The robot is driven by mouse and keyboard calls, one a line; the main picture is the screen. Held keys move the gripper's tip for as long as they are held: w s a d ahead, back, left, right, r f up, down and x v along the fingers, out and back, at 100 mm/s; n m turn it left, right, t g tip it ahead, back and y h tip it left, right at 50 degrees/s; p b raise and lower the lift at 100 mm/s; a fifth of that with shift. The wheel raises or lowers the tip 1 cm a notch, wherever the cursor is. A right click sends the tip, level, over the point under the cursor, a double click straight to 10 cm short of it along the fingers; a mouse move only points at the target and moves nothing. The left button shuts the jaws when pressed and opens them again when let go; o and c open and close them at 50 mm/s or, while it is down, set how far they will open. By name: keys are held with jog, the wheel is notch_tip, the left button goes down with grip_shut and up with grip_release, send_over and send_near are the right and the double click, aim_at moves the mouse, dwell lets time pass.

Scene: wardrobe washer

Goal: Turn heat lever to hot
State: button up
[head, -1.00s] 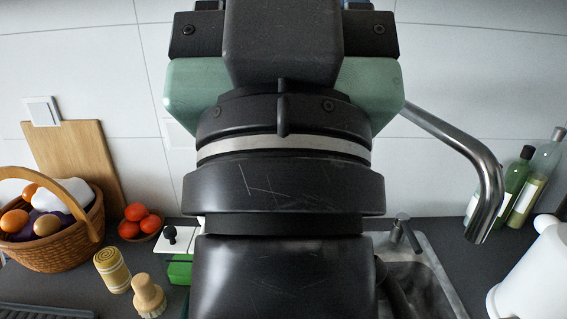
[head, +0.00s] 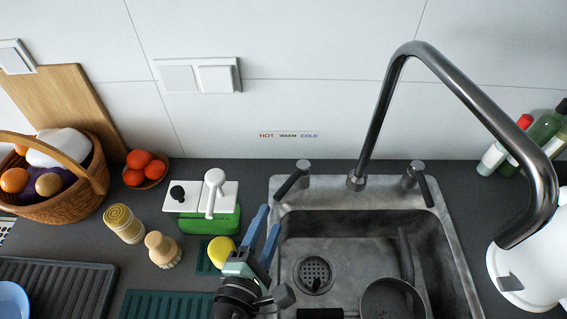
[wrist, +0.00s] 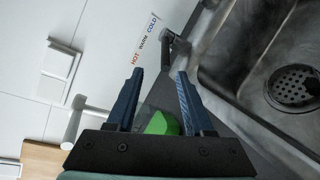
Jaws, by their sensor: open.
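The heat lever (head: 291,182) is a dark handle on a metal post at the sink's back left corner, angled down and left. A label reading HOT, WARM, COLD (head: 288,135) is on the wall above it. In the wrist view the lever (wrist: 167,47) shows just beyond the fingertips, under the label (wrist: 145,38). My gripper (head: 270,217) has blue fingers, is open and holds nothing. It is in front of the lever and apart from it, over the sink's left edge. It also shows in the wrist view (wrist: 160,72).
A tall curved tap (head: 372,120) and a second lever (head: 424,186) stand right of the heat lever. A green soap dispenser box (head: 222,220) and a yellow sponge or ball (head: 221,252) are close left of my gripper. A pan (head: 392,300) lies in the sink (head: 455,270).

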aim_at(283, 195)
jog(key=shift+s+f+n, duration=0.3)
jog(key=shift+f, duration=0.15)
jog(key=shift+w+f, duration=0.1)
jog(key=shift+w, duration=0.05)
jog(key=p+x, duration=0.1)
jog(key=x, duration=1.1)
jog(key=shift+w+d, duration=0.15)
jog(key=shift+w, duration=0.05)
grip_shut()
dwell(0.5)
